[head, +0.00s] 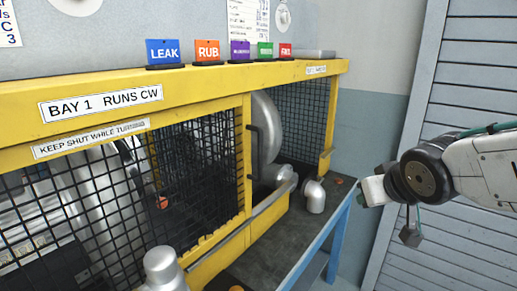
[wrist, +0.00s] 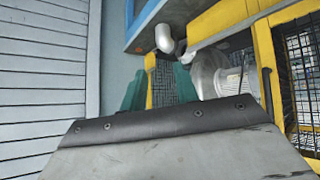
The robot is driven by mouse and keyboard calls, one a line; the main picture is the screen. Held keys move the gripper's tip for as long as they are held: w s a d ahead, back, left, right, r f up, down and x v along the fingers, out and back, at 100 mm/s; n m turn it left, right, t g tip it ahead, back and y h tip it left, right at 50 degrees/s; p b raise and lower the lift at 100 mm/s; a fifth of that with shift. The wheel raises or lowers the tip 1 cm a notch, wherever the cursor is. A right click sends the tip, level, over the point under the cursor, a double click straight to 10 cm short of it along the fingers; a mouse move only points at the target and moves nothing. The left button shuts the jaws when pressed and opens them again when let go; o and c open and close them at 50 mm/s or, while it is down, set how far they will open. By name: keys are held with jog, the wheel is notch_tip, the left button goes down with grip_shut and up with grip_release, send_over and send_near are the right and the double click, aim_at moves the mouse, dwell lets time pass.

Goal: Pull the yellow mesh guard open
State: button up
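The yellow-framed mesh guard (head: 195,165) stands across the front of the bay at the left in the head view. A black upright handle (head: 254,150) is on its right end post; it also shows in the wrist view (wrist: 267,92). Bare space to the right of that post shows a silver blower housing (head: 266,125). My gripper (head: 372,189) is in the air at the right, apart from the guard and handle. In the wrist view its two teal fingers (wrist: 160,90) stand apart with nothing visible between them.
A silver pipe elbow (head: 315,196) stands on the dark bench top (head: 275,235), with orange bits near it. Another silver pipe end (head: 162,268) is in front at the left. Coloured tags line the yellow top beam (head: 200,97). Free air lies between my gripper and the bench.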

jog(key=w+a+r+n+t+y, duration=0.1)
jog(key=w+a+y, duration=0.3)
jog(key=a, duration=0.4)
jog(key=w+a+r+n+t+y, duration=0.2)
jog(key=w+a+n+y, duration=0.1)
jog(key=a, duration=0.4)
jog(key=w+a+r+n+t+y, duration=0.1)
jog(key=w+a+n+y, duration=0.1)
jog(key=w+a+y, duration=0.3)
jog(key=shift+w+a+r+n, duration=0.1)
jog(key=shift+w+a, duration=0.25)
jog(key=shift+a, duration=0.25)
jog(key=shift+w+a+r+n, duration=0.15)
jog(key=shift+w+a, duration=0.15)
jog(key=shift+a, duration=0.3)
jog(key=shift+w+a+r+n, duration=0.1)
jog(key=shift+w+a, duration=0.25)
jog(key=shift+a, duration=0.25)
